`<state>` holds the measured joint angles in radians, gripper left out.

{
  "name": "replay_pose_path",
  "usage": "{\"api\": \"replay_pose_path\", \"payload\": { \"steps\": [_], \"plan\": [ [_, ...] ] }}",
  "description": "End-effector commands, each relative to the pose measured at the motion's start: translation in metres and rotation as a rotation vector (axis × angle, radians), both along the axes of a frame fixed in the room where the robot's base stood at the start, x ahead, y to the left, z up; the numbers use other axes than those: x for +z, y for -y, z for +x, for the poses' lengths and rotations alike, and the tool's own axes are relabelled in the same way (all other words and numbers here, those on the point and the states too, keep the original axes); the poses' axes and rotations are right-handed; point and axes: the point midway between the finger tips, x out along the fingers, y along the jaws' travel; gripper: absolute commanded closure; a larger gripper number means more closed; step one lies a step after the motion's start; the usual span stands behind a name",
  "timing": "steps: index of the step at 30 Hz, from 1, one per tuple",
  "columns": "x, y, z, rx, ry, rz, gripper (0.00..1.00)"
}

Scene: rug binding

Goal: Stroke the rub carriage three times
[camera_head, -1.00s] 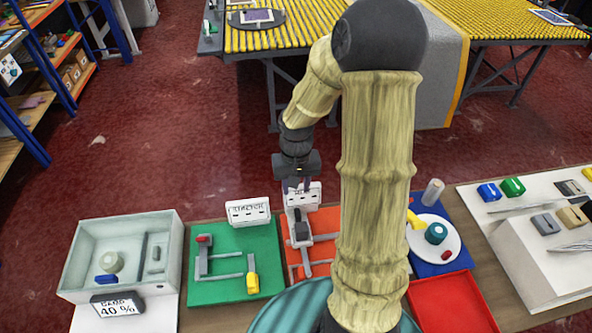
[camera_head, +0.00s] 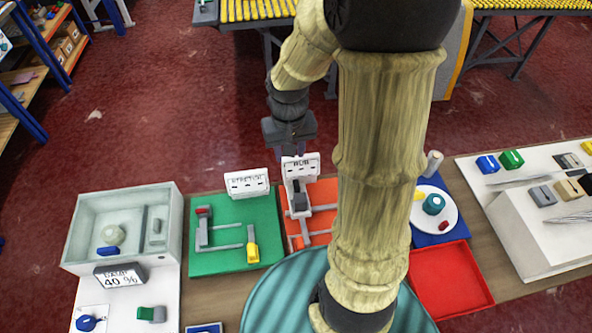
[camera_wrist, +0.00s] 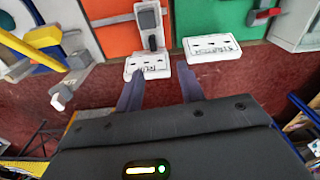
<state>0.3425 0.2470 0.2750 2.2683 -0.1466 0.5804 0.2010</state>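The rub carriage (camera_head: 300,202) is a dark grey block on the white upright part of a rail fixture on the orange board (camera_head: 322,192). A white sign reading RUB (camera_head: 300,165) stands behind it. The carriage also shows at the top of the wrist view (camera_wrist: 149,20), with the sign (camera_wrist: 147,68) nearer the fingers. My gripper (camera_head: 290,152) hangs just behind the sign, on the far side from the carriage. In the wrist view its two fingers (camera_wrist: 160,92) are spread apart with nothing between them. They look clear of the carriage.
A green board (camera_head: 235,235) with a STRETCH sign (camera_head: 247,182) lies to the left. A grey tub (camera_head: 75,225) stands further left. A red tray (camera_head: 450,280) and a white plate lie to the right. My arm hides part of the orange board's right side.

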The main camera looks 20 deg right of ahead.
Motion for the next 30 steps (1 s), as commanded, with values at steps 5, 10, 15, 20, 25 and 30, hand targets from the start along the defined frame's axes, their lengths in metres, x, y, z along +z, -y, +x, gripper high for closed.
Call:
{"api": "replay_pose_path", "payload": {
  "steps": [5,10,15,20,25,30],
  "plan": [
    [0.01,-0.026,-0.038,0.098,0.09,-0.012,0.62],
    [0.014,-0.038,-0.062,0.151,0.158,-0.007,0.62],
    [0.014,-0.039,-0.067,0.161,0.173,-0.005,0.62],
    [0.014,-0.039,-0.067,0.159,0.172,-0.004,0.62],
    [0.014,-0.039,-0.066,0.159,0.172,-0.004,0.62],
    [0.014,-0.039,-0.066,0.159,0.171,-0.004,0.62]
  ]
}}
